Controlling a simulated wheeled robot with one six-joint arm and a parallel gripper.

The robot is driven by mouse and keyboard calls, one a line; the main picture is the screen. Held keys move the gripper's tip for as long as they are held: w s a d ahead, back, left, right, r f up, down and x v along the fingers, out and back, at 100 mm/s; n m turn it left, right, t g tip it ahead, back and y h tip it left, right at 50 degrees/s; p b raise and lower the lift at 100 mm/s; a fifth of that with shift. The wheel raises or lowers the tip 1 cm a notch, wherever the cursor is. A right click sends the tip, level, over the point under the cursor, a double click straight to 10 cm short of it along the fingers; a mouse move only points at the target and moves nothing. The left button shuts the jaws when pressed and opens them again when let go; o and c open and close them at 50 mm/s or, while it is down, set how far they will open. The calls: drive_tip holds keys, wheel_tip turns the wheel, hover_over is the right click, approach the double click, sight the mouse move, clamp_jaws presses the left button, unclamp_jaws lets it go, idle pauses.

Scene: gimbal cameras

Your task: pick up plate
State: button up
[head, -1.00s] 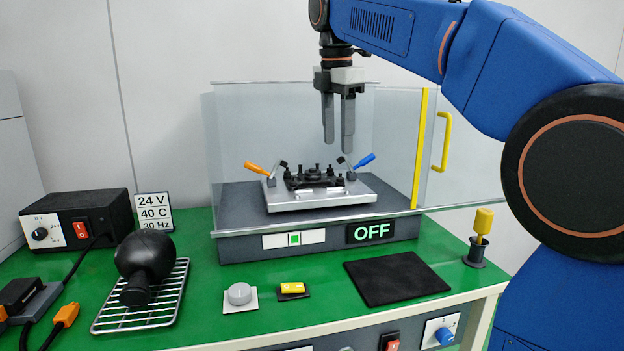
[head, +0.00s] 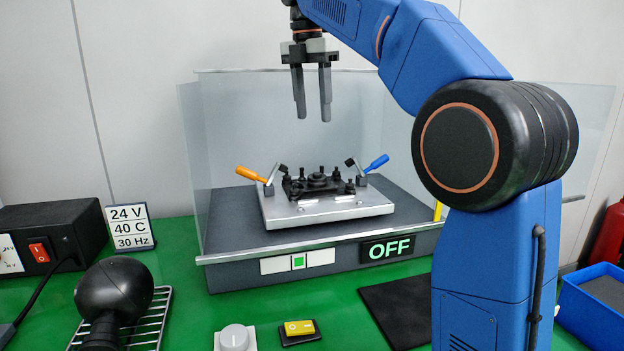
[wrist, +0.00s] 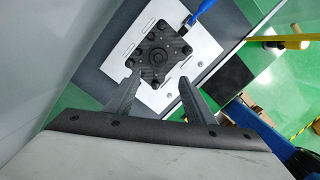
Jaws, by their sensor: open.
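A dark plate (head: 318,184) with several black knobs or pegs sits on a silver fixture base (head: 330,210) inside a clear-walled enclosure. A clamp with an orange handle (head: 251,174) stands at its left and one with a blue handle (head: 376,163) at its right. My gripper (head: 312,119) is open and empty, pointing down well above the plate. In the wrist view the dark plate (wrist: 157,53) lies beyond and between the fingertips (wrist: 158,82), apart from them. The orange-handled clamp is not seen there.
The enclosure's clear left wall (head: 202,160) stands near my gripper; its front is open above a metal sill. The panel (head: 390,249) reads OFF. A black mat (head: 400,305), yellow switch (head: 300,328), grey knob (head: 234,338) and wire rack (head: 150,318) lie in front.

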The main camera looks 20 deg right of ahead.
approach(317, 173)
drive_tip(key=f, duration=0.6)
drive_tip(key=d+f, duration=0.1)
drive_tip(key=f, duration=0.3)
drive_tip(key=shift+w, duration=0.3)
drive_tip(key=c, duration=1)
